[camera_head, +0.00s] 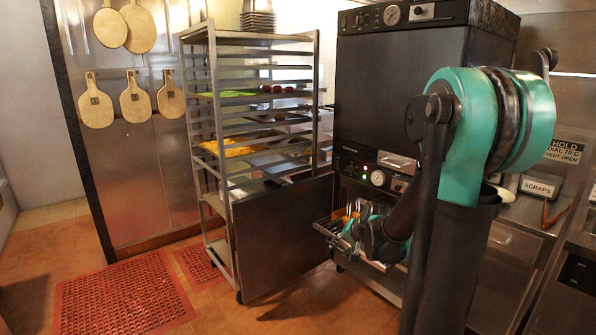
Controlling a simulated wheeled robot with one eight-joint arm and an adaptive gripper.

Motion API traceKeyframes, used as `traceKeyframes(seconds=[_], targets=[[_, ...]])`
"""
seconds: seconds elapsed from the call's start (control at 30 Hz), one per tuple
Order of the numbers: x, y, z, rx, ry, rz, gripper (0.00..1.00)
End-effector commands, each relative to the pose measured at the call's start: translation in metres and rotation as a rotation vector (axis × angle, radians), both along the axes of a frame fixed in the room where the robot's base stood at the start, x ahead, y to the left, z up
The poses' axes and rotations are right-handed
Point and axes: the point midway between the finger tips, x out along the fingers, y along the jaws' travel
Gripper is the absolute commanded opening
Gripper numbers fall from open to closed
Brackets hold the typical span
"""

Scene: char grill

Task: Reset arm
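My arm is teal and black and rises in the right half of the head view. It bends at a large teal joint and reaches down toward the lower oven. My gripper (352,222) is at the front of the lower oven, beside or over a wire rack (330,229) that sticks out of the opening. Orange items show by the fingers, small and partly covered. My arm link hides part of the gripper, so I cannot tell whether the fingers are open or shut, or touching anything.
The lower oven's dark door (280,240) stands swung open to the left, in front of a metal tray trolley (224,150). The upper oven (400,95) is closed. A steel counter with a SCRAPS bin (538,187) is at right. Red mats (125,295) lie on the floor at left.

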Motion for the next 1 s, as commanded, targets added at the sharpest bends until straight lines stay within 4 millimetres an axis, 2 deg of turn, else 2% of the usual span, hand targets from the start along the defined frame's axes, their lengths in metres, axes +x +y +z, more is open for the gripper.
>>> traceKeyframes(seconds=[0.03, 0.3, 0.5, 0.6, 0.7, 1.0], targets=[[-0.023, -0.002, 0.000, -0.040, 0.012, 0.028, 0.34], [-0.138, -0.021, -0.017, -0.271, 0.089, 0.191, 0.34], [-0.205, -0.037, -0.035, -0.407, 0.145, 0.290, 0.34], [-0.225, -0.043, -0.042, -0.448, 0.164, 0.319, 0.34], [-0.235, -0.046, -0.045, -0.468, 0.174, 0.334, 0.34], [-0.237, -0.047, -0.046, -0.475, 0.177, 0.339, 0.34]])
